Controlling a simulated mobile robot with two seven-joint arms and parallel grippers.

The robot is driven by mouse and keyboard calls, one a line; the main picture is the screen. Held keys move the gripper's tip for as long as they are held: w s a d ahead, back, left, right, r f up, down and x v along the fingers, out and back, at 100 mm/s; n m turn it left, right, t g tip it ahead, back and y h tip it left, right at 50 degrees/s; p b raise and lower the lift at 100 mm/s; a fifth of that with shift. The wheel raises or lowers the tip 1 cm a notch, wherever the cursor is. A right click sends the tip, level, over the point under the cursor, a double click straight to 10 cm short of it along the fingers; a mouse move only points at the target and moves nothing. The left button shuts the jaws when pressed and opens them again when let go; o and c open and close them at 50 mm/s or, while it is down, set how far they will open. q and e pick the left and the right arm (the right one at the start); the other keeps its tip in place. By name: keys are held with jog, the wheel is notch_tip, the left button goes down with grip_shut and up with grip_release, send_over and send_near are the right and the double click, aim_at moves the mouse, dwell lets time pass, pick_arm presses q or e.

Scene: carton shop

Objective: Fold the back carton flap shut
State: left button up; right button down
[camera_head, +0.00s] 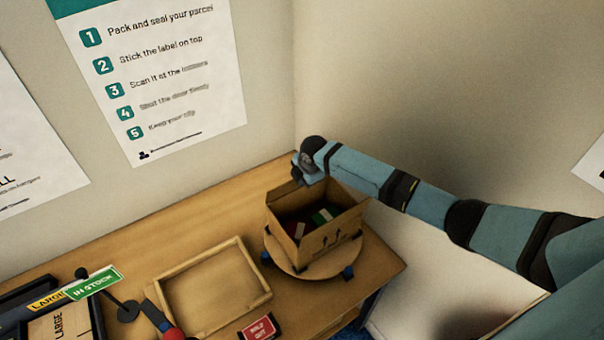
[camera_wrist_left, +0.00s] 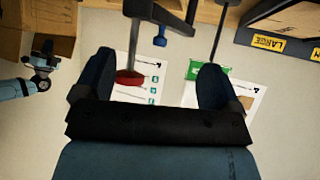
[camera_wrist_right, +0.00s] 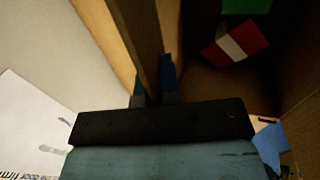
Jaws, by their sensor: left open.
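An open cardboard carton (camera_head: 334,238) stands on a round turntable (camera_head: 322,268); small red, white and green items (camera_head: 322,217) lie inside. My right gripper (camera_head: 305,170) is at the carton's back upper edge, and the arm hides part of that side. My left gripper (camera_wrist_left: 150,85) is open and empty, outside the head view. The carton also shows in the left wrist view (camera_wrist_left: 40,18).
A shallow wooden tray (camera_head: 208,285) lies left of the turntable. A red sign (camera_head: 262,328) lies in front of it. A green sign (camera_head: 92,284) on a stand and bins labelled LARGE (camera_head: 58,322) are at the left. Walls stand close behind the bench.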

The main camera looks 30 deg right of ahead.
jog(key=shift+s+t, duration=0.2)
jog(key=shift+t, duration=0.2)
pick_arm(q)
jog(key=shift+w+a+r, duration=0.1)
jog(key=shift+w+r, duration=0.05)
jog(key=shift+w, duration=0.3)
pick_arm(e)
jog(key=shift+s+f+t, duration=0.1)
jog(key=shift+t, duration=0.3)
pick_arm(q)
jog(key=shift+r, duration=0.1)
pick_arm(e)
jog(key=c, duration=1.3)
grip_release()
jog(key=shift+c, duration=0.2)
pick_arm(q)
jog(key=shift+s, duration=0.25)
jog(key=shift+f, duration=0.25)
